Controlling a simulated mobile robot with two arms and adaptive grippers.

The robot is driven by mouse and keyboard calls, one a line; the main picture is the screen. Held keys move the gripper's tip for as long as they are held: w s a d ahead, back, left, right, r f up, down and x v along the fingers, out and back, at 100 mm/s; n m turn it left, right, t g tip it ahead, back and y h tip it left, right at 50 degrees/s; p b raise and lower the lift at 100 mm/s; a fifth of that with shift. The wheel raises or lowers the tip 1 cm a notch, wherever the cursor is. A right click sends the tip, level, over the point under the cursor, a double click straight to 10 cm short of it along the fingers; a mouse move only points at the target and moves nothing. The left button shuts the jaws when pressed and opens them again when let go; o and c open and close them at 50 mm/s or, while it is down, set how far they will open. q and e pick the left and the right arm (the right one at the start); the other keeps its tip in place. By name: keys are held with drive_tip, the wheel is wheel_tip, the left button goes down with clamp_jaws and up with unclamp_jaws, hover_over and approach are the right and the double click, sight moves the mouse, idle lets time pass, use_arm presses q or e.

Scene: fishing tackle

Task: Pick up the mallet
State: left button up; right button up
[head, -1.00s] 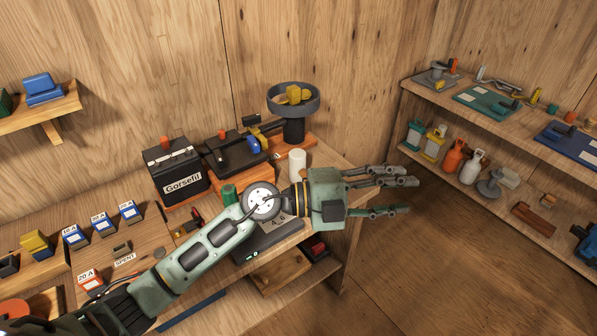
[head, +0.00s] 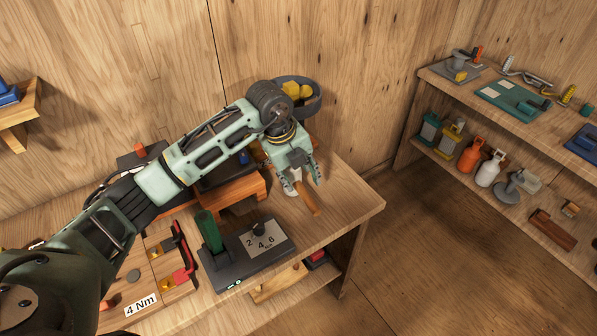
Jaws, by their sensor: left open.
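The mallet (head: 308,199) is on the right part of the workbench (head: 345,199); its brown wooden handle points toward the front right. A white cylindrical part, which looks like its head, shows partly at the handle's far left end, mostly hidden by my fingers. My left gripper (head: 304,186) is open and points down over the mallet, its fingers on either side of the handle's far end. I cannot tell whether they touch it. My right gripper is not in view.
A dark device with a dial plate (head: 265,240) and a green grip (head: 209,231) stands in front of the mallet. A dark bowl (head: 313,106) with yellow pieces is behind my left gripper. The bench's right end is clear. A stocked shelf (head: 410,150) stands at right.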

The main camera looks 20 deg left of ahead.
sight(303, 191)
use_arm(q)
drive_tip(key=shift+s+d+f, duration=0.2)
drive_tip(key=shift+s+f, duration=0.3)
drive_tip(key=shift+f, duration=0.15)
drive_tip(key=shift+p+x, duration=0.75)
drive_tip(key=shift+x, duration=0.4)
drive_tip(key=x, duration=0.2)
drive_tip(key=shift+w+d+f, duration=0.1)
drive_tip(key=shift+w+f, duration=0.05)
drive_tip(key=shift+f, duration=0.5)
drive_tip(key=c, duration=0.8)
drive_tip(key=shift+c, duration=0.8)
drive_tip(key=shift+w+r, duration=0.15)
clamp_jaws()
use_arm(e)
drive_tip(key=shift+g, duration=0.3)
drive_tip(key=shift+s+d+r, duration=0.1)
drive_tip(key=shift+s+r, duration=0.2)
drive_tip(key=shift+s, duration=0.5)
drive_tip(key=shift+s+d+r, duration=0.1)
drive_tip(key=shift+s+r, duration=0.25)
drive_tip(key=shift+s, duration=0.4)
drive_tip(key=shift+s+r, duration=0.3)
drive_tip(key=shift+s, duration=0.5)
